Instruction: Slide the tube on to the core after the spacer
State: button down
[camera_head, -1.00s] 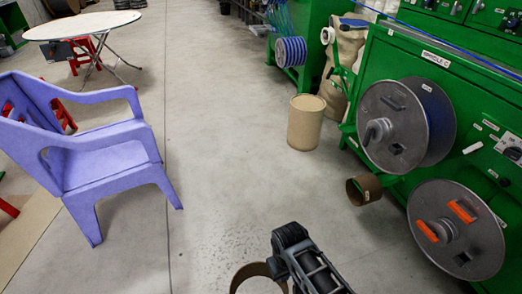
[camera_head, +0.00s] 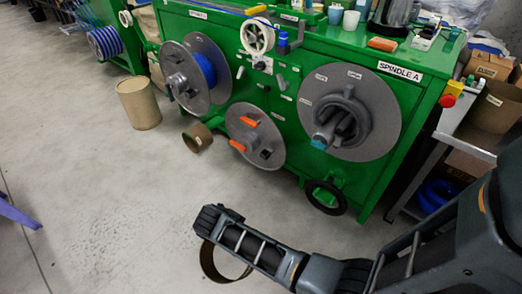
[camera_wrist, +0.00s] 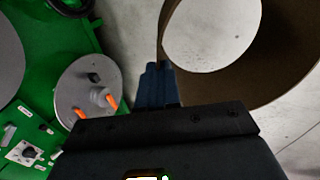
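A wide brown cardboard tube (camera_head: 212,266) hangs below the end of my gripper (camera_head: 207,222). In the wrist view the tube (camera_wrist: 285,62) is large, and the dark blue fingers of my gripper (camera_wrist: 158,75) meet its wall; they look closed on it. On the green machine, a large grey disc (camera_head: 375,90) labelled Spindle A has a dark hub with gripping parts (camera_head: 341,122), which may be the core. Which part is the spacer I cannot tell. A grey disc with orange handles (camera_head: 258,150) stands lower left of it; it also shows in the wrist view (camera_wrist: 80,82).
A reel with blue cable (camera_head: 190,80) is on the machine's left part. A metal table (camera_head: 462,130) with boxes is at right.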

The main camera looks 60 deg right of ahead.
jog(key=s+d+r+m+g+h+p, duration=0.1)
jog(key=s+d+r+h, duration=0.25)
jog(key=d+r, duration=0.3)
jog(key=s+d+r+g+h+p, duration=0.2)
jog(key=s+d+r+h, duration=0.1)
jog(key=d+r+h, duration=0.3)
jog(key=s+d+r+m+g+h+p, duration=0.1)
jog(key=s+d+r+h, duration=0.2)
jog(key=d+r, duration=0.35)
jog(key=shift+r+b+x, duration=0.2)
jog(key=shift+b+x, duration=1.4)
jog(key=shift+x, duration=3.3)
jog(key=shift+r+b+x, duration=0.2)
jog(key=shift+b+x, duration=1.35)
jog(key=shift+x, duration=3.3)
jog(key=shift+s+d+b, duration=0.1)
jog(key=shift+d+b, duration=0.25)
jog(key=shift+d, duration=0.4)
jog(key=shift+b+x, duration=0.85)
jog(key=shift+x, duration=0.1)
